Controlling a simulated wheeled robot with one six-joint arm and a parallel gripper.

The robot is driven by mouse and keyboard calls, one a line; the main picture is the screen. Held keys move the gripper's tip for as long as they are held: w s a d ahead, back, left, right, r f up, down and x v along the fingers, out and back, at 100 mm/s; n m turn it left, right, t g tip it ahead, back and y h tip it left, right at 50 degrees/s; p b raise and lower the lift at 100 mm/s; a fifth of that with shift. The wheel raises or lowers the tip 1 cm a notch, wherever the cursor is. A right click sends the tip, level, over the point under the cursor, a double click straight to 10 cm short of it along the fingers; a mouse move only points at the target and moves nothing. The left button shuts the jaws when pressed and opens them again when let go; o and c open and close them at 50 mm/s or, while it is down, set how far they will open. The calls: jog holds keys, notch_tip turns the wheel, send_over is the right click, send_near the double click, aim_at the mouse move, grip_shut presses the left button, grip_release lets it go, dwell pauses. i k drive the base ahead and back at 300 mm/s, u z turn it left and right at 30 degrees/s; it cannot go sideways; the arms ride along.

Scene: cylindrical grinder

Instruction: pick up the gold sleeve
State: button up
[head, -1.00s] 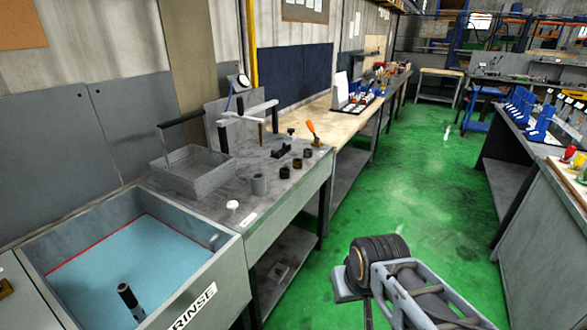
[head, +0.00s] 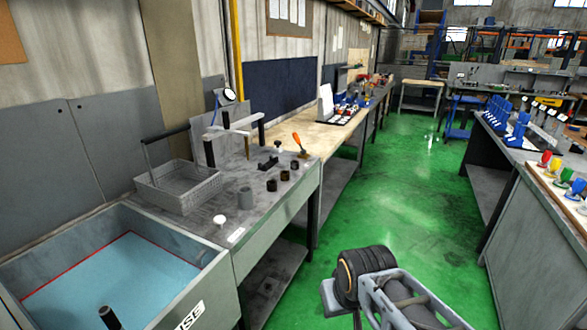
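I cannot make out a clearly gold sleeve in the head view. A dark cylinder (head: 109,318) stands in the rinse tank (head: 205,262), cut off by the bottom edge. Part of my arm shows at the bottom, over the green floor and apart from the bench. My gripper is not in view.
A wire basket (head: 180,190) sits on the grey bench (head: 205,222), with a white-armed gauge stand (head: 232,130) behind it. An orange-handled tool (head: 298,142) is at the bench's far end. The green floor (head: 400,190) is clear between the benches. Another bench (head: 530,230) stands at right.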

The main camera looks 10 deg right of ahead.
aim_at(285, 176)
jog(key=z, duration=0.3)
jog(key=i, duration=0.45)
jog(key=z, duration=0.55)
jog(key=i, duration=0.85)
jog(key=u, duration=0.55)
jog(key=i, duration=0.7)
jog(key=u, duration=1)
jog(key=i, duration=0.2)
jog(key=u, duration=0.25)
